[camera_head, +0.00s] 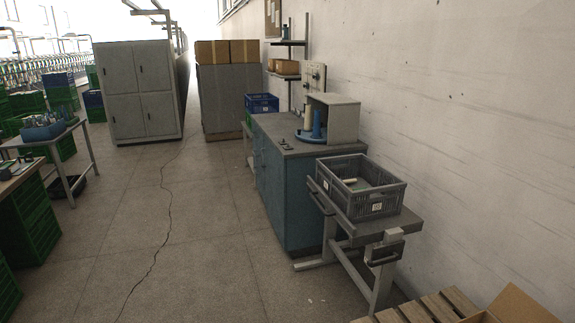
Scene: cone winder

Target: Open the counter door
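The blue counter (291,205) with a grey top stands against the right wall, some way ahead of me. Its door side (265,180) faces left toward the aisle and shows at a steep angle. The doors look shut, though handles and seams are too small to make out clearly. Neither of my grippers shows in the head view.
A grey crate (377,204) sits on a small grey table (352,229) in front of the counter. A pallet (424,311) lies at the lower right. Green crates (36,222) and a side table (67,150) stand left. The cracked floor (190,235) between is clear.

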